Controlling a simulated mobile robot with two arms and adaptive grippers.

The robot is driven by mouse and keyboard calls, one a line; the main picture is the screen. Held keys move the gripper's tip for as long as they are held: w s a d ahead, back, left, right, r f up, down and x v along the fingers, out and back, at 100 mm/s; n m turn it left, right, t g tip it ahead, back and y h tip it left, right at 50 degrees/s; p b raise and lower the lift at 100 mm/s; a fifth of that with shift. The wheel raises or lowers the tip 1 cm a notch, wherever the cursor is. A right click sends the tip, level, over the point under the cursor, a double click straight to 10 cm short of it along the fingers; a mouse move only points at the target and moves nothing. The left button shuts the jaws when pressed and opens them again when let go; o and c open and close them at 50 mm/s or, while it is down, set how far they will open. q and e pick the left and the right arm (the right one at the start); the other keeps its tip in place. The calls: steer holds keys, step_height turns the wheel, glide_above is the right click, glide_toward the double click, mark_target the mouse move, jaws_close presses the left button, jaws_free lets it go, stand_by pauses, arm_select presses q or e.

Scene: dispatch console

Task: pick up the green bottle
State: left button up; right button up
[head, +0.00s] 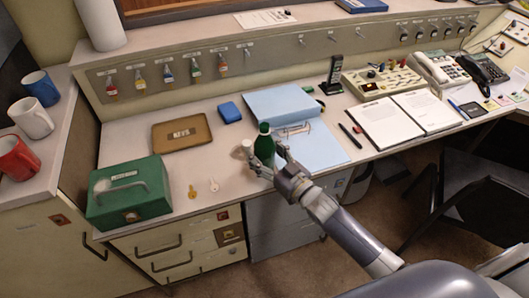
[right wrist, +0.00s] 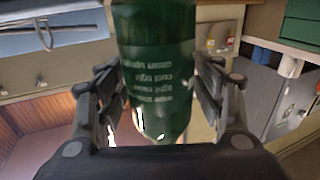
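The green bottle (head: 264,146) stands upright near the front edge of the desk, beside the blue folder. My right gripper (head: 267,162) reaches in from the front right with a finger on each side of it. In the right wrist view, the bottle (right wrist: 155,60) with pale lettering fills the space between the fingers (right wrist: 158,75). Both fingertips lie against its sides, and the gripper looks shut on it. The bottle's far end is cut off at the top of that view. My left gripper is not in view.
Papers (head: 385,123) and phones (head: 440,68) are further right. Mugs (head: 31,118) stand at far left.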

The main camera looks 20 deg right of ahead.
mark_target(270, 150)
steer(key=c, duration=0.7)
steer(key=shift+r, duration=0.15)
steer(key=shift+r, duration=1.7)
steer(key=v, duration=0.5)
steer(key=r+v, duration=0.1)
steer(key=v, duration=0.4)
steer(key=b+v, duration=0.1)
steer(key=v, duration=0.4)
steer(key=shift+s+a+r, duration=0.15)
steer(key=shift+s+r, duration=0.05)
steer(key=shift+s, duration=0.3)
steer(key=shift+s, duration=0.1)
